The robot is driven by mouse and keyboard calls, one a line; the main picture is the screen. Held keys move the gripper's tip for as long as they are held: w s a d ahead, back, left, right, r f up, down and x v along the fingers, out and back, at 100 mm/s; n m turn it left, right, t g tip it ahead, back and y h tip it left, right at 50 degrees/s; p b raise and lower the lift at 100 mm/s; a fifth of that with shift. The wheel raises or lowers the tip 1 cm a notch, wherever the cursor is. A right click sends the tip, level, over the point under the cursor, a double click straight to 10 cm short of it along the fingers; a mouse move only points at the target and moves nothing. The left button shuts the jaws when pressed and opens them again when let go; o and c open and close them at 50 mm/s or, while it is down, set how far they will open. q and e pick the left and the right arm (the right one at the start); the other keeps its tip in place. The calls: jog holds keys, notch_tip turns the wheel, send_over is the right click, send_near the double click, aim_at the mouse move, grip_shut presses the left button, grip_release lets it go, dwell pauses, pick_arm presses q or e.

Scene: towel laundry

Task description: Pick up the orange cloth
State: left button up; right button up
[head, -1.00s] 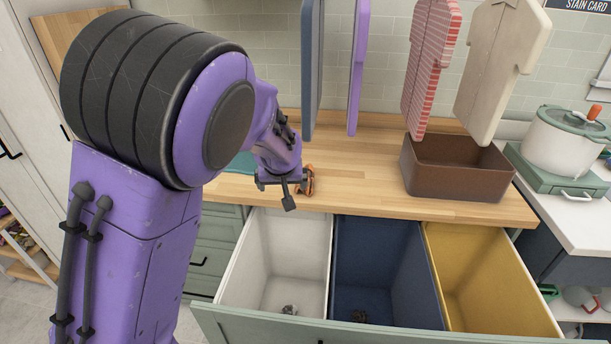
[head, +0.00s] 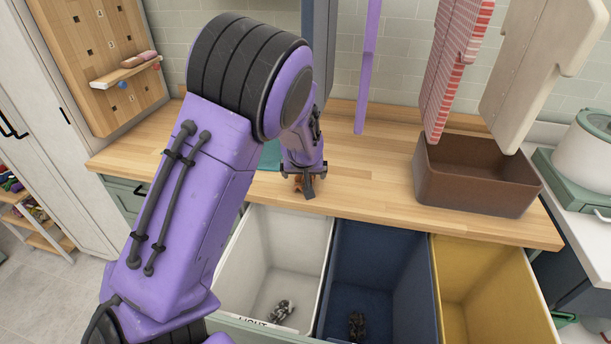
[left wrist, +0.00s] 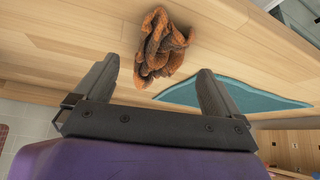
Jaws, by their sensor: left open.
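The orange cloth (left wrist: 158,45) lies crumpled on the wooden counter in the left wrist view, with brownish-grey patches. My left gripper (left wrist: 150,80) is open, its two fingers apart on either side of the cloth's near end, with nothing held. I cannot tell if the fingers touch the cloth. My right gripper is not in view.
A flat teal cloth (left wrist: 235,95) lies beside the orange one. Below the counter (head: 380,170) is an open drawer with white (head: 255,265), blue (head: 375,270) and yellow (head: 480,285) bins.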

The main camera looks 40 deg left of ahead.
pick_arm(q)
jog(key=x, duration=0.4)
jog(key=shift+w, duration=0.1)
jog(key=shift+r, duration=0.15)
jog(key=shift+d, duration=0.1)
jog(key=c, duration=1.1)
